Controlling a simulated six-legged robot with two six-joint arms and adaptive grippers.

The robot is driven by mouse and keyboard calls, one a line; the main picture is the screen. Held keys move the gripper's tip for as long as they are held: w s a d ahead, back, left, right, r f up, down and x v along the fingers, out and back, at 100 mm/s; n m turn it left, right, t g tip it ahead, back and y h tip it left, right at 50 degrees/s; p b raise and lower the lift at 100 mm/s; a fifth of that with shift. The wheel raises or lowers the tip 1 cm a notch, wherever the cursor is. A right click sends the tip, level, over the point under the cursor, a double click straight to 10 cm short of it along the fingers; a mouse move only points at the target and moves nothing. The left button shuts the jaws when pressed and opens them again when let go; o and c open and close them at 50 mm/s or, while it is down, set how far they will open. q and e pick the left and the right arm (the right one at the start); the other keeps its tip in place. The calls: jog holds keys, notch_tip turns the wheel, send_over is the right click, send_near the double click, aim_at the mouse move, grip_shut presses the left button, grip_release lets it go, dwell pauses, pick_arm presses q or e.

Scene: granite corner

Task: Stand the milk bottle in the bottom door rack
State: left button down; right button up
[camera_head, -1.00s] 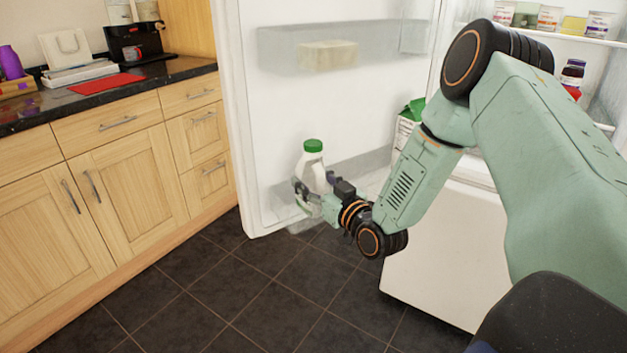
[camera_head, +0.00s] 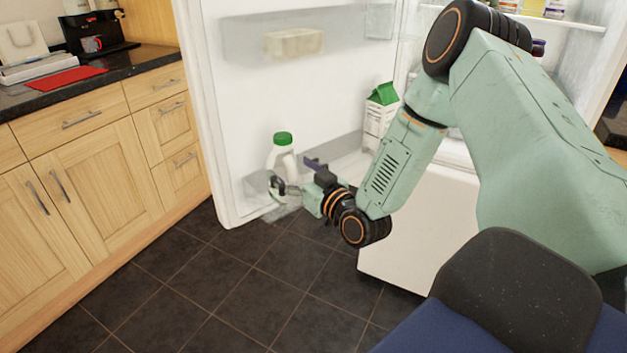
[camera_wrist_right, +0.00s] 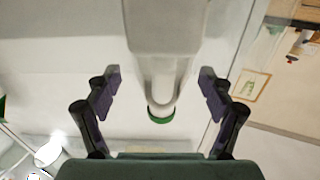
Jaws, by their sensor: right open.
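The white milk bottle (camera_head: 284,158) with a green cap stands upright in the bottom door rack (camera_head: 345,160) of the open fridge door, near the rack's left end. My right gripper (camera_head: 297,176) is open just in front of the bottle, with its fingers apart. In the right wrist view, the bottle (camera_wrist_right: 163,60) shows upside down between the two spread fingers (camera_wrist_right: 160,100), with gaps on both sides. The bottle's base is partly hidden by the gripper and the rack's clear front. My left gripper is not in view.
A carton with a green top (camera_head: 380,112) stands farther right, partly behind my arm. A higher door rack holds a pale box (camera_head: 293,43). Wooden cabinets (camera_head: 90,170) stand at the left. The dark tiled floor (camera_head: 230,285) is clear.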

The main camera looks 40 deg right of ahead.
jog(key=s+p, duration=0.3)
jog(key=s, duration=0.6)
jog(key=shift+s, duration=0.2)
